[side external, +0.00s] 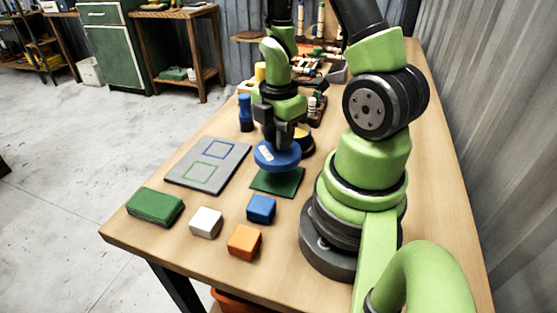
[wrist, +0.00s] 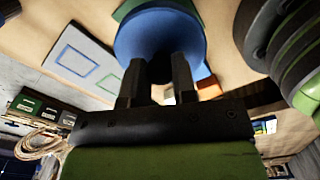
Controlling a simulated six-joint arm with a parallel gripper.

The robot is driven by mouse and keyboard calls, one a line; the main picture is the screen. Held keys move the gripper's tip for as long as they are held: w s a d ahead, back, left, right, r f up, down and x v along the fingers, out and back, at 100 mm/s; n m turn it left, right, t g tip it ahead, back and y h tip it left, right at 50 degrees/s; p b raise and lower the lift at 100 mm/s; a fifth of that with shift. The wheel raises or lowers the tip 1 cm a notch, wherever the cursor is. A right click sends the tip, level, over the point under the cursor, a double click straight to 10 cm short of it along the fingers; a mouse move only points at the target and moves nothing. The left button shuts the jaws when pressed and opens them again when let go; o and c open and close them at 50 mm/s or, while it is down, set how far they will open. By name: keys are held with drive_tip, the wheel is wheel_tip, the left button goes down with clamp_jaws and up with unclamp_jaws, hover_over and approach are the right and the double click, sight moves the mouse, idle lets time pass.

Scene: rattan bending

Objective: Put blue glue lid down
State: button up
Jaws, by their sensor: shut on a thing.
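The blue glue lid (side external: 277,156) is a round blue disc with a small white mark on its side. My gripper (side external: 283,140) points down and is shut on it. In the side view the lid is over the back part of a dark green square mat (side external: 278,182); it looks held above the mat, though the exact gap is hard to tell. In the wrist view the lid (wrist: 160,40) fills the top middle, between the two dark fingers (wrist: 160,78).
A grey board (side external: 207,167) with blue and green square outlines lies left of the mat. A green block (side external: 155,207), white block (side external: 206,222), blue block (side external: 261,209) and orange block (side external: 244,242) lie in front. A blue-and-dark bottle (side external: 246,113) stands behind. A dark round container (side external: 303,139) stands close behind the lid.

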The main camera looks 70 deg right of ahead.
drive_tip(key=shift+f, duration=2.85)
drive_tip(key=o, duration=0.9)
drive_tip(key=shift+f, duration=0.1)
